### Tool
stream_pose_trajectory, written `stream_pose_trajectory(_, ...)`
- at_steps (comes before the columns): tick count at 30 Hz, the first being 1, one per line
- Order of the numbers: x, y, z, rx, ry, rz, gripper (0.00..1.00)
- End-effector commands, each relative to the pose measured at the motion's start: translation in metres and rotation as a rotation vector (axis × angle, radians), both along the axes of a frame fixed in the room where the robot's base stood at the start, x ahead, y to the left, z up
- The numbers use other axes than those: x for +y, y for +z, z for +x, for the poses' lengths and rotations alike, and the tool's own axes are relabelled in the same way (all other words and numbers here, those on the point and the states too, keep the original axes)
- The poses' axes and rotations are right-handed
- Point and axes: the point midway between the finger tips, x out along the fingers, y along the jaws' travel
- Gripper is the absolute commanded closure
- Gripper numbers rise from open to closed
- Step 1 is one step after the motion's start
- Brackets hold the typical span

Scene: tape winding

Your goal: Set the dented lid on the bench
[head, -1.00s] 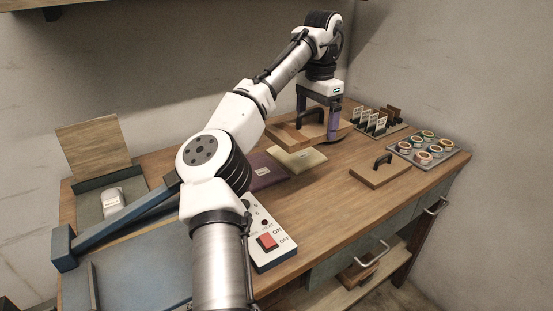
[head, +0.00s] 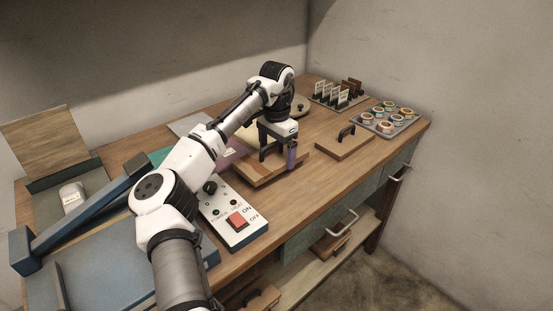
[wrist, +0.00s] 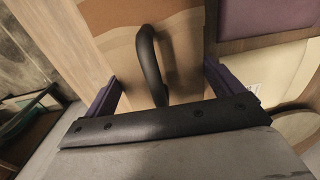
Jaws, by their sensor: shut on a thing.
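My gripper (head: 277,160) is shut on the black handle of a wooden lid (head: 250,174), near the middle of the bench (head: 315,182). The lid is low over or on the bench's front part; I cannot tell whether it touches. In the wrist view the lid (wrist: 195,32) shows a two-tone brown top, and its curved handle (wrist: 150,62) stands between my purple fingers (wrist: 160,92). A second wooden lid (head: 335,148) with a black handle lies flat on the bench to the right. No dent is clear on either lid.
A white switch box (head: 228,222) with a red switch is left of the held lid. A purple sheet (head: 228,157) lies behind. A card rack (head: 340,97) and a tray of tape rolls (head: 378,127) stand at the back right. Bare bench lies right of the held lid.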

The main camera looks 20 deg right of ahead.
Motion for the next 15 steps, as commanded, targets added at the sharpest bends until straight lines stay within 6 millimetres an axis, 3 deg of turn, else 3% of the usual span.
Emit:
stream_pose_trajectory(6, 0.001, -0.031, 0.0, 0.001, 0.001, 0.001, 0.3)
stream_pose_trajectory(15, 0.0, -0.034, 0.0, 0.001, 0.0, -0.001, 0.3)
